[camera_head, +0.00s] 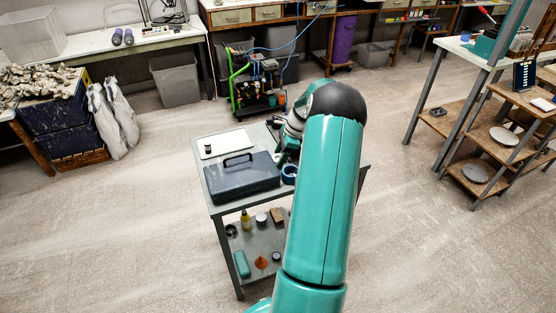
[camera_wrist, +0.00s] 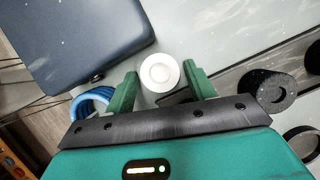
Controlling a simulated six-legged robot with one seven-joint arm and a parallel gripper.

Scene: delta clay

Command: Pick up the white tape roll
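The white tape roll (camera_wrist: 160,72) shows in the wrist view as a round white disc with a paler ring in its middle, on a grey surface. My gripper (camera_wrist: 160,70) is open, with one green finger to the left of the roll and one to the right. The roll lies between the fingertips in the picture, with a small gap on each side. I cannot tell how far the fingertips are above the surface. In the head view my arm hides the roll and most of my gripper.
A dark blue case (camera_head: 240,177) stands on the grey cart (camera_head: 222,208), left of my gripper; the wrist view also shows it (camera_wrist: 85,40). A blue ring (camera_wrist: 92,102) lies close to the left finger. Black rings (camera_wrist: 268,90) lie to the right.

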